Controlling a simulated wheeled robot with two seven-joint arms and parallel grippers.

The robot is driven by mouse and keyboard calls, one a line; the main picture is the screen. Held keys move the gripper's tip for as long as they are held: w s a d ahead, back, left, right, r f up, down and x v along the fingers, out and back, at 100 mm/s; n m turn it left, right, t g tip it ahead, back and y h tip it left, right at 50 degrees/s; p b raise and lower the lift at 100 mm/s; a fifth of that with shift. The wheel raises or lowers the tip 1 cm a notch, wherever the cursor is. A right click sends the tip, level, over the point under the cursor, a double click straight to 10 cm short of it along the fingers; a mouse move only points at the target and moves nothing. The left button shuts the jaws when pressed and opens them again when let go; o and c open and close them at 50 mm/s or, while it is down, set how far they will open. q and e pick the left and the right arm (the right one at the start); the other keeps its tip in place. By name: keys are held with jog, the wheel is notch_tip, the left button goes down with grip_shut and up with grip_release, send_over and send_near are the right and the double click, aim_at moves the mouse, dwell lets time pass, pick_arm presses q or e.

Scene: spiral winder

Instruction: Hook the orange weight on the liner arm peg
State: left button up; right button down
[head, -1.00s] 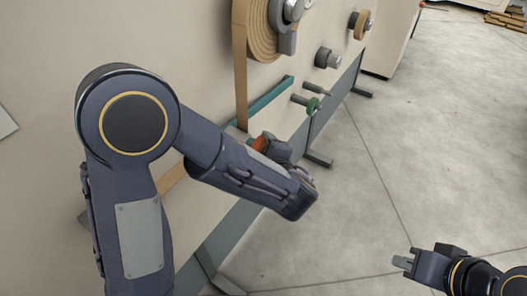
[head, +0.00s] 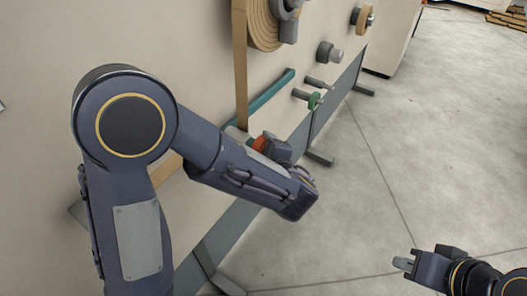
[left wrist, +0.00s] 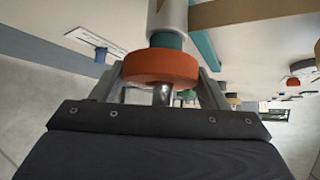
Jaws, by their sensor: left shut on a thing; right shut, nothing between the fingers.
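The orange weight (head: 260,143) is partly hidden behind my left forearm in the head view. In the left wrist view it is an orange disc (left wrist: 160,68) between the fingers of my left gripper (left wrist: 163,88), which is shut on it. A short shiny metal stem shows at the disc's near side, and a grey cylinder with a teal part sits just beyond it. The teal liner arm (head: 272,90) slopes along the machine face in the head view. Its peg is not clear, so I cannot tell whether the weight touches it. My right gripper (head: 403,263) is shut and empty, low at the right.
A tan paper roll (head: 263,28) hangs on the machine, its strip running down to the liner arm. A green disc (head: 314,101) sits on a peg to the right, below a grey knob (head: 328,55). Machine feet stick out onto the floor (head: 420,150), which is open at right.

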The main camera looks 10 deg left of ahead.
pick_arm(q)
jog(key=shift+f+b, duration=2.2)
jog(key=shift+b, duration=0.2)
jog(key=o, duration=1.8)
jog(key=shift+s, duration=0.1)
